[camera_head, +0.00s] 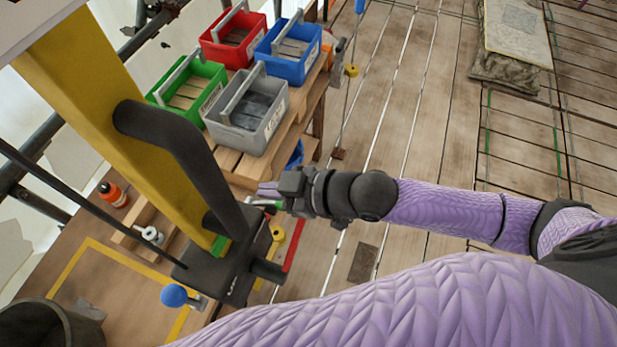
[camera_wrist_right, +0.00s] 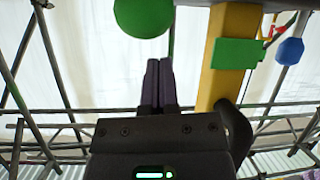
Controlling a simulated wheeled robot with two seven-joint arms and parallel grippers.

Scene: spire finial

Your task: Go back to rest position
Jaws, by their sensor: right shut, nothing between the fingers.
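My right gripper (camera_head: 268,194) is in the head view, with its arm coming in from the right. It is shut and empty, close to the black base of the yellow post (camera_head: 110,110) and in front of the crates. In the right wrist view its two fingers (camera_wrist_right: 159,85) lie together, with the yellow post (camera_wrist_right: 231,65) just to their right. My left gripper is not in either view.
Red (camera_head: 233,36), blue (camera_head: 288,50), green (camera_head: 187,88) and grey (camera_head: 246,112) crates stand on a wooden bench beyond the gripper. A blue ball knob (camera_head: 174,295) and an orange bottle (camera_head: 112,194) are at lower left. The plank floor at right is mostly open.

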